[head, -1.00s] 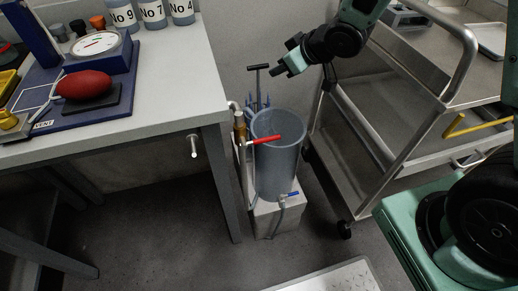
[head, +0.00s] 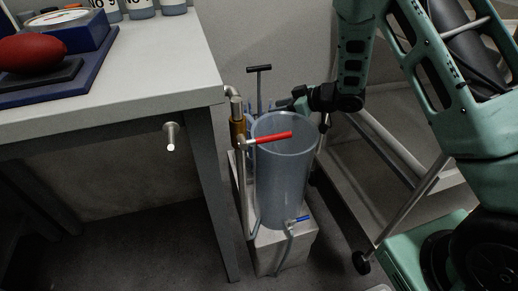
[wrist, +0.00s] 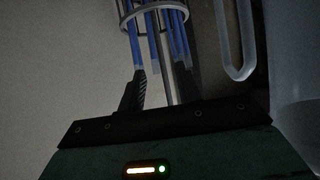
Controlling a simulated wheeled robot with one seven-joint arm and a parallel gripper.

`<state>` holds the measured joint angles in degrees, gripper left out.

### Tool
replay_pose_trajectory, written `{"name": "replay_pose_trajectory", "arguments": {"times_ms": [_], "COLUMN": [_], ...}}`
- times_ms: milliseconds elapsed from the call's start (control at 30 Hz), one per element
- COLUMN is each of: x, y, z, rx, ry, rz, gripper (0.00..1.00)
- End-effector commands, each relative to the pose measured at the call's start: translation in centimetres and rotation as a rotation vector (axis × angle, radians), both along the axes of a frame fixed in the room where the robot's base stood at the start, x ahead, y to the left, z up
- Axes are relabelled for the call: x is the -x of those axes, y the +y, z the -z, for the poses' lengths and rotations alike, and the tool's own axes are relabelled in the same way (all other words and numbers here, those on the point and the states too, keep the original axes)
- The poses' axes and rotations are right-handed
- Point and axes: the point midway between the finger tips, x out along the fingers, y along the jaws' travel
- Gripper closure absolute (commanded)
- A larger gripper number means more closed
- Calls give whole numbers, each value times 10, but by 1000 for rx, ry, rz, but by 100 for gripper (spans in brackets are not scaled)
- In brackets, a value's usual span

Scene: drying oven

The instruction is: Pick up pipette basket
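The pipette basket has a black T-shaped handle (head: 259,69) on a thin upright rod, standing behind the clear cylinder in the head view. Blue-tipped pipettes (wrist: 180,35) stand in its wire ring (wrist: 157,22) in the wrist view. The lower basket is hidden by the cylinder in the head view. My gripper (head: 281,104) is beside the rod, behind the cylinder's rim. In the wrist view, the two dark fingers of my gripper (wrist: 162,84) stand apart, with the thin rod appearing between them. I cannot tell whether they touch it.
The clear cylinder (head: 281,180) stands on a grey block (head: 285,249), with a red-handled valve (head: 266,137) in front of its rim and a blue tap (head: 299,219) low down. A white bench (head: 110,100) is on the left. A metal cart (head: 385,175) stands at right.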

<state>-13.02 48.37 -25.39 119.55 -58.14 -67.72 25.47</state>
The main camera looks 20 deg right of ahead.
Motion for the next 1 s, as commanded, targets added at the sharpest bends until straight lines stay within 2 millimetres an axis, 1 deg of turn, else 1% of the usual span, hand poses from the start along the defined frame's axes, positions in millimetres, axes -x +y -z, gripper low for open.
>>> {"name": "replay_pose_trajectory", "arguments": {"times_ms": [33,133,367,567,733,1000], "x": [-6,-15,-24,-38,-50,-51], "y": [7,16,25,41,51,53], "z": [9,14,22,46,50,49], "rx": [1,0,1,3,1,0], "ry": [0,-1,0,0,-1,0], "rz": [-5,-3,0,-3,-1,1], "gripper": [66,66,66,66,66,66]}}
